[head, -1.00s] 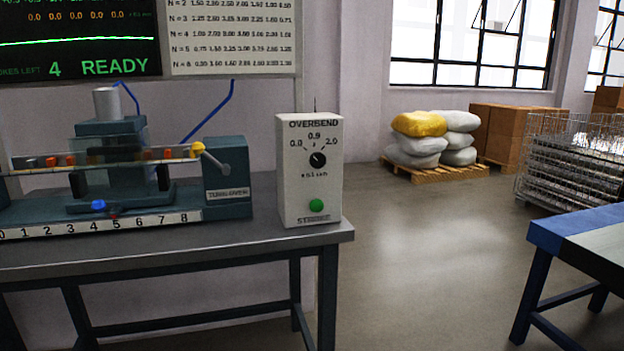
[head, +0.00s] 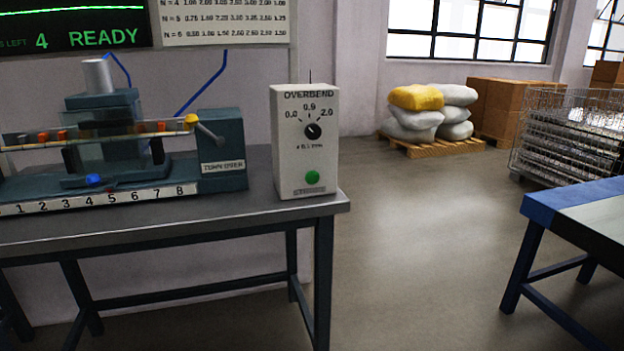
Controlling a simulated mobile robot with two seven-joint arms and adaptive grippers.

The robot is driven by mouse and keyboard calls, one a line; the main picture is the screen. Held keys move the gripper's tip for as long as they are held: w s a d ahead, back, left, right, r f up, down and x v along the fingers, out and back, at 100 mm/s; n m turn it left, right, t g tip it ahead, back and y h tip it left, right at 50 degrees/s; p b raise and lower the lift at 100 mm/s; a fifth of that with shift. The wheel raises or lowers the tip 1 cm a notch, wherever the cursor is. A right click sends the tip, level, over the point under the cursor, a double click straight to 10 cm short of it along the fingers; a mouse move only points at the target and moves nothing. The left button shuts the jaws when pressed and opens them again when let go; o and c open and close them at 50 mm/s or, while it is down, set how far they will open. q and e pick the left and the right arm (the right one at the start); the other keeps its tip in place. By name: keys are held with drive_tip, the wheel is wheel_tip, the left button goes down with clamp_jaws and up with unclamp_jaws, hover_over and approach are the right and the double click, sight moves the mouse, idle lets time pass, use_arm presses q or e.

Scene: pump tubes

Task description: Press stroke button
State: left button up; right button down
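The green stroke button (head: 312,177) is on the lower front of a white control box (head: 290,150). The box stands upright at the right end of the grey machine table (head: 150,222). Above the button is a black overbend dial (head: 312,131), marked 0.0, 0.9 and 2.0. The label under the button is small and blurred. Left of the box is the dark teal press machine (head: 221,150) with a numbered scale (head: 100,200) along its front. Neither of my grippers shows in the head view.
A wall screen (head: 75,30) reads "4" and "READY", beside a number chart (head: 222,20). A blue-edged table (head: 575,205) stands at the right. Sacks (head: 415,98) on a pallet, brown boxes and a wire cage (head: 565,130) are farther back. The floor between the tables is clear.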

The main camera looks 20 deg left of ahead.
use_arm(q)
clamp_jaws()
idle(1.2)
